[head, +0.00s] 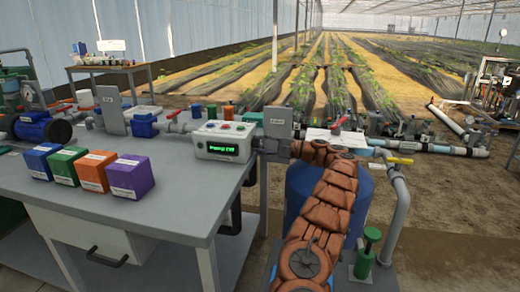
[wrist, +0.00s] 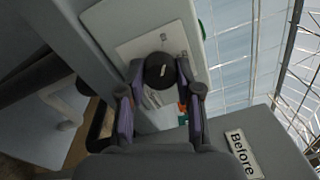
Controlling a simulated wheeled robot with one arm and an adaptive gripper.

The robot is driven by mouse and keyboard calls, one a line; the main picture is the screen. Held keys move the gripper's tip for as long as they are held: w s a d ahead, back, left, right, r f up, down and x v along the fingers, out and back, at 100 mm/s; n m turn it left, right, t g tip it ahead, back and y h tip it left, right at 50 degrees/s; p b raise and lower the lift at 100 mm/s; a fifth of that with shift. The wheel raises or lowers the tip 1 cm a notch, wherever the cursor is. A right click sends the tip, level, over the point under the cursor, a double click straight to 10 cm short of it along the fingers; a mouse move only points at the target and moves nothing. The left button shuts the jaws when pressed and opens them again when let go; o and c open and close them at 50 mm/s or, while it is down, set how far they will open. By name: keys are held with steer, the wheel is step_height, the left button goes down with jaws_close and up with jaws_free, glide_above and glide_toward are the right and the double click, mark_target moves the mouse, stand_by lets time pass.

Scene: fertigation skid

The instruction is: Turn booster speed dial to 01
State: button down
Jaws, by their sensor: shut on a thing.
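The booster speed dial (wrist: 160,71) is a round black knob with a short pale mark, on a white plate (wrist: 150,48) of a grey panel in the wrist view. The purple-padded fingers of my gripper (wrist: 155,82) stand on either side of the knob and are shut on it. In the head view my brown arm reaches up to the right end of the control box with the green display (head: 222,147). The dial and my fingertips cannot be made out there. The dial's scale numbers are too small to read.
A grey table (head: 120,215) carries blue, green, orange and purple boxes (head: 130,175) at its front. Pipes with a yellow-handled valve (head: 400,160) and a blue tank (head: 350,205) stand to the right.

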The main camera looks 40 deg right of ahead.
steer(key=shift+n, duration=0.4)
steer(key=c, duration=0.8)
jaws_free()
steer(key=v, duration=1.2)
steer(key=shift+f, duration=0.1)
